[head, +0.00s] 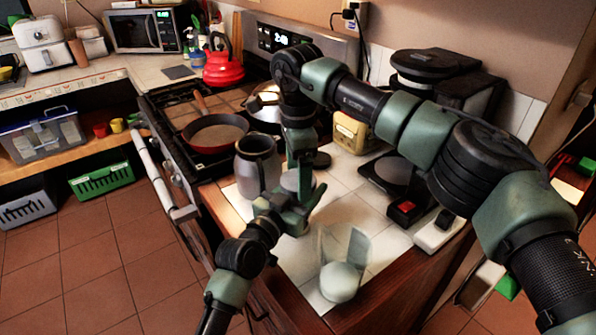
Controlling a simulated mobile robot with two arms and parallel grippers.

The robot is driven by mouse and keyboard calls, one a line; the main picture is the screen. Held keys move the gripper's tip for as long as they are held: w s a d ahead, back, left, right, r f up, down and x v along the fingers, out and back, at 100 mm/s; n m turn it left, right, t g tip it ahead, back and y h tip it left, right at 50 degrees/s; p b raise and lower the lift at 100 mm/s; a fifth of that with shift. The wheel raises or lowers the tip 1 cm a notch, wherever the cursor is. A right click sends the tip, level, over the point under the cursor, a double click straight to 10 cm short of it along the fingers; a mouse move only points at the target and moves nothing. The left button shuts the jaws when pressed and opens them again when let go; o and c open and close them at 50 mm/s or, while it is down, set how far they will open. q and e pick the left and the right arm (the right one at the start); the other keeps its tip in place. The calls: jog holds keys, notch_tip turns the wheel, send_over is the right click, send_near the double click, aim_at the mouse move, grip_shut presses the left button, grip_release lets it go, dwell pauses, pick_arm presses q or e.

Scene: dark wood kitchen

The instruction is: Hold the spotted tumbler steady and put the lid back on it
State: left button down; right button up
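A pale grey vessel (297,183), which looks like the tumbler, stands on the white tiled counter. My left gripper (290,212) reaches in from the lower left and lies across its front, hiding its middle. Spots cannot be made out at this size. My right gripper (300,160) points down from above, at the top of this vessel. Whether a lid is between its fingers cannot be told, and the arms hide much of the contact. Whether either gripper is shut cannot be seen.
A grey metal jug (258,168) stands close behind on the left. A clear glass (343,255) with a pale round thing at its base is near the front edge. A black scale-like device (395,173) and coffee machine (438,75) are right; the stove pan (215,133) is left.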

jog(key=c, duration=1.2)
jog(key=o, duration=1.6)
pick_arm(q)
jog(key=shift+r, duration=0.1)
pick_arm(e)
notch_tip(320, 180, up, 12)
pick_arm(q)
jog(key=shift+c, duration=1.9)
grip_release()
